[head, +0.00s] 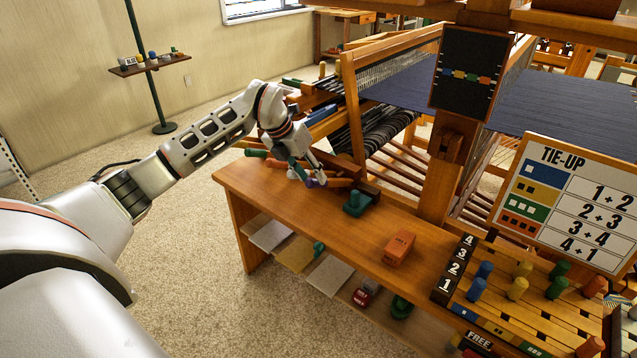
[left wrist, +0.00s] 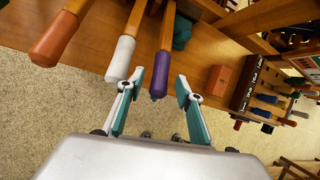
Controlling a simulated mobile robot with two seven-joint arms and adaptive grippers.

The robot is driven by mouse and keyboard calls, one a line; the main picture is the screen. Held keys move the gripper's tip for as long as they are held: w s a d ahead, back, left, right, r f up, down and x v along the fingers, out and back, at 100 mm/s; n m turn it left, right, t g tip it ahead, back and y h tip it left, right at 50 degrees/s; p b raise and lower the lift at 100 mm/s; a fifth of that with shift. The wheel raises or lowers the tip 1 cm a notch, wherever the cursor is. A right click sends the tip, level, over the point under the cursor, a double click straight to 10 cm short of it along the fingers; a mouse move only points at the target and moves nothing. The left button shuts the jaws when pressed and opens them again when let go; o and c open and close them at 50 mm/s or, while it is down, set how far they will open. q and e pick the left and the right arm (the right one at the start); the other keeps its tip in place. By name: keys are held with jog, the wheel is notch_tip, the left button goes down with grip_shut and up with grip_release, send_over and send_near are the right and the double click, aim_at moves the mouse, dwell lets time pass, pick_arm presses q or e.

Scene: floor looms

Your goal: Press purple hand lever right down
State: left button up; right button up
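The purple hand lever (left wrist: 162,72) has a rounded purple handle on a wooden shaft. In the head view only a bit of purple (head: 310,183) shows beside the fingers. My left gripper (left wrist: 156,88) is open, with its teal fingers apart. In the head view it (head: 303,172) is over the levers at the bench's far end. A white lever (left wrist: 121,58) is close to the left finger, and an orange lever (left wrist: 54,40) is further left. Whether a finger touches the purple handle I cannot tell.
A green-handled lever (head: 256,153) stands left of the gripper. A teal object (head: 357,204) and an orange block (head: 398,247) sit on the wooden bench (head: 330,232). A pegboard (head: 520,315) and the tie-up sign (head: 566,200) are at right. The loom rises behind.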

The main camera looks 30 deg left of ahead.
aim_at(316, 182)
pick_arm(q)
jog(key=x, duration=0.3)
jog(key=shift+s, duration=0.1)
jog(key=shift+w+d+f, duration=0.1)
jog(key=shift+w+f, duration=0.2)
jog(key=shift+f, duration=0.15)
grip_shut()
jog(key=shift+f+b, duration=0.1)
jog(key=shift+b, duration=0.25)
